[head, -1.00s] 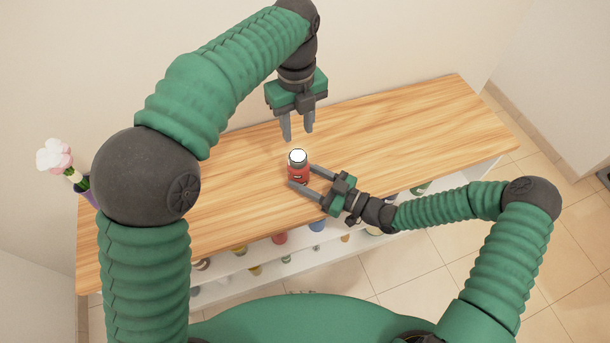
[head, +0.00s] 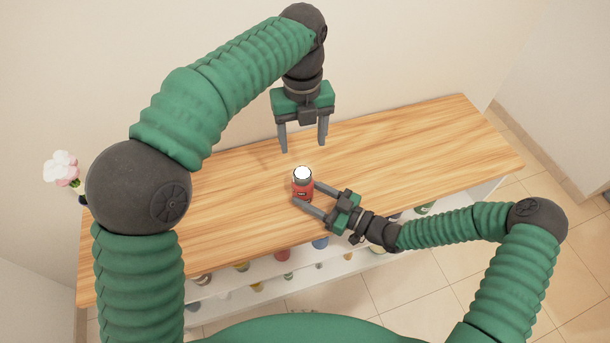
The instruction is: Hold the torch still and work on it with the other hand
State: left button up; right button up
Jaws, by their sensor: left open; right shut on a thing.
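The torch (head: 302,187) is a short red cylinder with a dark collar and a white round top. It stands upright on the wooden top (head: 410,150), near its middle. My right gripper (head: 306,197) reaches in from the right and is shut on the torch's red body, one finger on the near side and the other partly behind it. My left gripper (head: 302,150) points down above and slightly behind the torch. Its fingers are apart with nothing between them, and there is a gap down to the white top.
Shelves (head: 350,264) under the wooden top hold several small coloured items. Pink and white flowers (head: 62,168) stand at the left end. A wall runs behind. The wooden top is clear on both sides of the torch.

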aim_at(304, 173)
pick_arm(q)
notch_tip(304, 173, down, 12)
jog(key=shift+r, duration=0.1)
jog(key=shift+c, duration=0.3)
grip_shut()
jog(key=shift+d, duration=0.1)
jog(key=shift+r+n, duration=0.1)
jog(key=shift+n, duration=0.2)
jog(key=n, duration=0.5)
jog(key=shift+d+n, duration=0.1)
jog(key=shift+n, duration=0.2)
pick_arm(e)
jog(key=shift+a, duration=0.1)
pick_arm(q)
jog(key=n, duration=0.6)
jog(key=shift+d, duration=0.1)
pick_arm(e)
jog(key=shift+s, duration=0.1)
